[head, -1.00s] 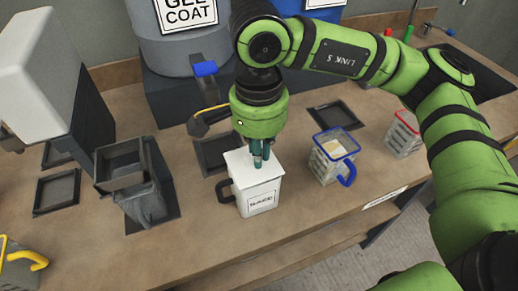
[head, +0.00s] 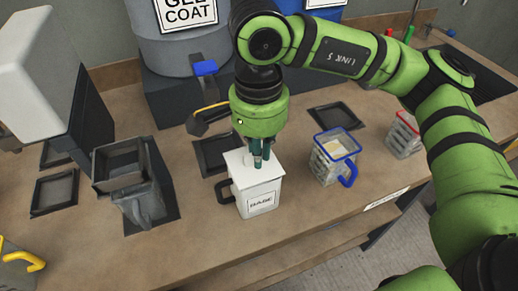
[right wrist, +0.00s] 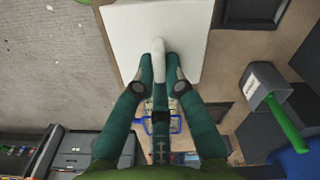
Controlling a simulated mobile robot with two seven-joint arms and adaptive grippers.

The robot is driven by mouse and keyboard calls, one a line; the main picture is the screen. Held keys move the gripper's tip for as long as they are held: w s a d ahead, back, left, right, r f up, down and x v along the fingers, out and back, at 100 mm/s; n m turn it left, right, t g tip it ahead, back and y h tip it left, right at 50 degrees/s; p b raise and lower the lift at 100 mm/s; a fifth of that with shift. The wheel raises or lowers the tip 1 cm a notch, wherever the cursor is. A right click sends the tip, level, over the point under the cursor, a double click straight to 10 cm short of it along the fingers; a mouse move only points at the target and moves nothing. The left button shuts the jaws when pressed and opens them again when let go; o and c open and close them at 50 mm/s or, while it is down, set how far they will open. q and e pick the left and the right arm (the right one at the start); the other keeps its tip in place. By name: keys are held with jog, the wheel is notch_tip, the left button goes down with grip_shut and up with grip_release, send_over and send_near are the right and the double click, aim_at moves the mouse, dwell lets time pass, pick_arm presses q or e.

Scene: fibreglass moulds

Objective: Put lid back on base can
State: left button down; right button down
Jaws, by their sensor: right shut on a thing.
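The white base can (head: 258,200) with a dark handle and a "BASE" label stands upright on the wooden bench. Its flat white square lid (head: 247,170) sits over the can's top; I cannot tell whether it is fully seated. My right gripper (head: 258,160) points down at the middle of the lid and is shut on the lid's knob, which shows as a pale upright grip (right wrist: 159,62) in the right wrist view. The white lid (right wrist: 125,35) fills the upper middle of that view. My left gripper is not in view.
A clear jug with blue rim (head: 335,158) stands right of the can, and a red-rimmed jug (head: 404,135) is farther right. A dark grey container (head: 128,185) stands left. Empty dark trays (head: 55,190) lie around. The gel coat drum (head: 190,45) is behind.

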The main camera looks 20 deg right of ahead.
jog(key=c, duration=1.2)
grip_release()
jog(key=o, duration=0.5)
jog(key=shift+c, duration=0.2)
jog(key=shift+r, duration=0.1)
jog(key=shift+r+p, duration=1.75)
jog(key=shift+r, duration=1.7)
grip_shut()
